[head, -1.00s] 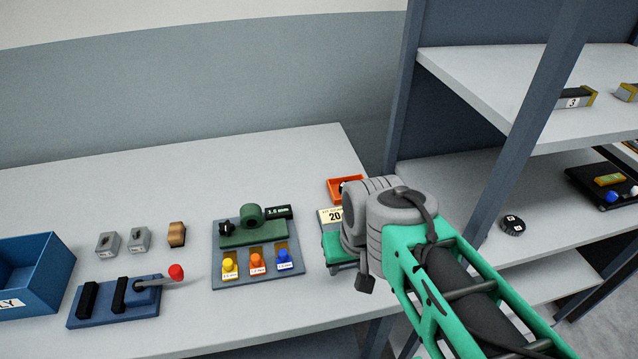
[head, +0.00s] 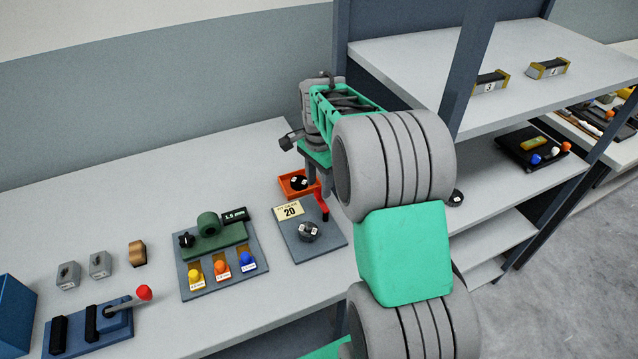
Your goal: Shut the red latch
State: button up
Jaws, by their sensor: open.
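A red latch (head: 321,204) stands upright at the right side of a grey-blue plate (head: 333,240) on the bench. The plate also carries a label reading 20 (head: 289,211) and a dark round gear (head: 309,232). My gripper (head: 318,186) points down with its grey fingers apart, just behind and above the latch in the picture. It looks empty. I cannot tell whether a finger touches the latch. The upper part of the latch is close to the fingers.
An orange tray (head: 291,183) with a dark part lies right beside the fingers. A green-topped panel (head: 216,240) with coloured knobs and a blue base with a red-knobbed lever (head: 144,292) are at left. A shelf rack post (head: 470,60) rises at right.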

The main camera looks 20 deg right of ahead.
jog(key=shift+f, duration=0.8)
jog(key=shift+c, duration=0.5)
grip_shut()
